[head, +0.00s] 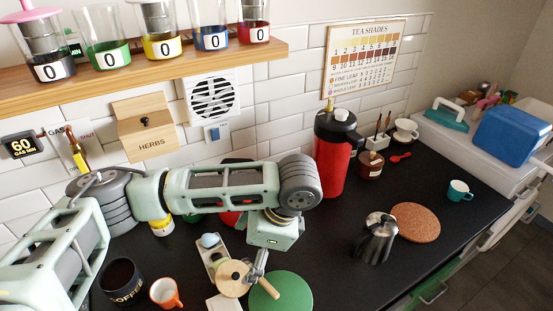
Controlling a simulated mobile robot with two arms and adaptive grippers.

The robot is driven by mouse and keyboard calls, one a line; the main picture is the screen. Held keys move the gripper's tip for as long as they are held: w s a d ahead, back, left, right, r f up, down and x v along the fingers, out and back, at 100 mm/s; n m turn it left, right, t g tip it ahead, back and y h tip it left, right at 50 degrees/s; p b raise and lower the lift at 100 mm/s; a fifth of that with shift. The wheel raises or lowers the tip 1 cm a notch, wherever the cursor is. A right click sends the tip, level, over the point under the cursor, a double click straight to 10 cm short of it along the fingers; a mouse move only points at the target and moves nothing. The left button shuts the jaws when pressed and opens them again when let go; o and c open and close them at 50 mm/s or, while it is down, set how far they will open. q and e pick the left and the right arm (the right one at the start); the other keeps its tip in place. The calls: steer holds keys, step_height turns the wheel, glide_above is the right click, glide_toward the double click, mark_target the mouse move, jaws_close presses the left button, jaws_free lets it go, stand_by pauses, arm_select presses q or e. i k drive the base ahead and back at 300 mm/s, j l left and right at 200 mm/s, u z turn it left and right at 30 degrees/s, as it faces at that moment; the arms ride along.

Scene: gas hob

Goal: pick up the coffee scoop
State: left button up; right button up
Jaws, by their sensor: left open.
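A small red spoon-like piece (401,157) lies on the dark counter near the back right, beside a brown jar; it looks like the coffee scoop, though it is small in view. My left gripper (256,272) is open and points down over the front middle of the counter, far to the left of the red piece. Beneath and beside its fingers are a round pale wooden piece (233,278) and a wooden handle (270,286). I cannot tell whether the fingers touch them. My right gripper is out of view.
A red vacuum flask (333,155) stands between my gripper and the red piece. A steel pot (376,238), a cork mat (415,222) and a teal cup (458,190) are on the right. A black coffee canister (122,281) and orange cup (165,293) stand front left. Counter before the flask is clear.

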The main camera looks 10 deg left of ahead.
mark_target(248, 262)
steer(key=k, duration=1.5)
